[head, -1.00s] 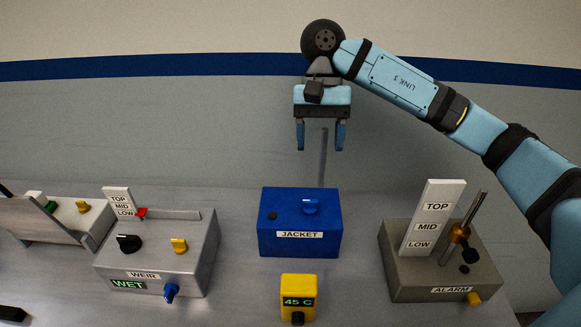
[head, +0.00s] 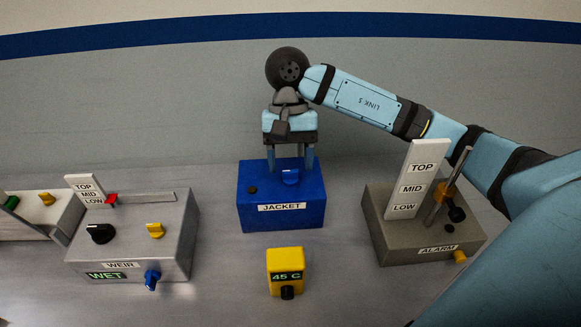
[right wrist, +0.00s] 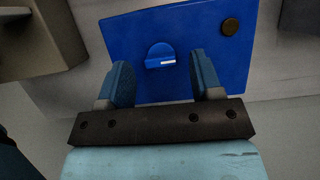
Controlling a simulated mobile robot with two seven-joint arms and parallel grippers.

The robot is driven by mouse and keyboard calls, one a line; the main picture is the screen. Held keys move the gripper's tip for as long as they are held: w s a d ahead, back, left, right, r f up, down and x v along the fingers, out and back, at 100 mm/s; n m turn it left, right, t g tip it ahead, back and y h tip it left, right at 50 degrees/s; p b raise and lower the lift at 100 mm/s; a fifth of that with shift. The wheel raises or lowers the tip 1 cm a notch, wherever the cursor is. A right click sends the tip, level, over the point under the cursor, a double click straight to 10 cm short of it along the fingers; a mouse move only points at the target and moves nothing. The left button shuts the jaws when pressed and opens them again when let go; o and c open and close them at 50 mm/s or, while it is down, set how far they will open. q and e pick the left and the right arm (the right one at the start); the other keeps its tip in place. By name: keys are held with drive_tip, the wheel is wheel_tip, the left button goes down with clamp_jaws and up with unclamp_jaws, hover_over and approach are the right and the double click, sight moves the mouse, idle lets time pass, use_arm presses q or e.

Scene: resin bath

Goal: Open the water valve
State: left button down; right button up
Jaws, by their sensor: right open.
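The blue box labelled JACKET (head: 263,212) stands in the middle of the bench, with a blue knob (head: 290,177) and a small black button on top. No label reading water valve is legible. My right gripper (head: 290,165) points down just above the box, open and empty. I cannot tell how high the tips are above the box top. My left gripper is not in view.
The grey WEIR box (head: 135,245) stands to the left, with black, yellow and blue knobs and a red slider. A yellow 45 C unit (head: 285,262) sits in front of the JACKET box. The ALARM box (head: 420,235) with its TOP/MID/LOW plate (head: 416,180) stands right, beneath my right arm.

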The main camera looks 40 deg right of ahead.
drive_tip(key=shift+x, duration=0.8)
